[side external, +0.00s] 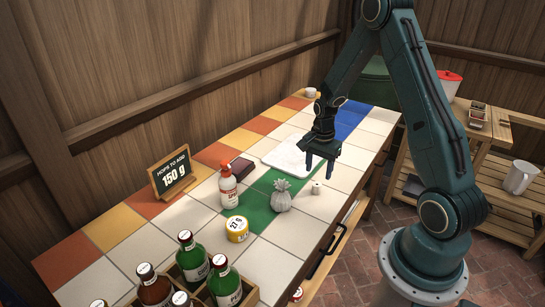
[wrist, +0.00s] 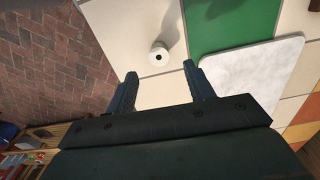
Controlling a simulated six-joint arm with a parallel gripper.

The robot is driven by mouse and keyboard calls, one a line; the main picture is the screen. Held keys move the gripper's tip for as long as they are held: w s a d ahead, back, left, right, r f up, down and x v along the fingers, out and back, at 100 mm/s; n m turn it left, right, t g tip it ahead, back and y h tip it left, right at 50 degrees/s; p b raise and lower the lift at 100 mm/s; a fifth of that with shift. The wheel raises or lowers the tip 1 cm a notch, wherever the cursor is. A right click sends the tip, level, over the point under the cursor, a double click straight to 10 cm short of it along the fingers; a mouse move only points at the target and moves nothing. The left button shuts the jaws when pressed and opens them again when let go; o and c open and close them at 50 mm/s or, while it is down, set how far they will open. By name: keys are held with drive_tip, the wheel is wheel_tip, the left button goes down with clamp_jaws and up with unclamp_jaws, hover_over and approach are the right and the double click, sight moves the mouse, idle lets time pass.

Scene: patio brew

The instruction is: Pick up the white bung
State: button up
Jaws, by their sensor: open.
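The white bung (side external: 316,187) is a small white cylinder with a dark hole in its top. It stands on a pale tile of the counter, right of the grey tied sack (side external: 281,195). In the wrist view the bung (wrist: 158,54) lies beyond my fingertips, roughly midway between them. My gripper (side external: 319,172) points down over the counter, close to the bung and above it. In the wrist view my gripper (wrist: 160,70) is open with nothing between its fingers.
A white marble board (side external: 285,154) lies behind my gripper. A red-capped bottle (side external: 227,187), a yellow tin (side external: 237,228) and a crate with green bottles (side external: 222,281) stand to the left. A sign (side external: 171,174) stands at the back. Tiles right of the bung are clear.

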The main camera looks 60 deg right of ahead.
sight(317, 184)
drive_tip(key=shift+f, duration=0.9)
drive_tip(key=shift+f, duration=0.1)
drive_tip(key=shift+a+f, duration=0.1)
drive_tip(key=shift+f, duration=2.4)
drive_tip(key=c, duration=1)
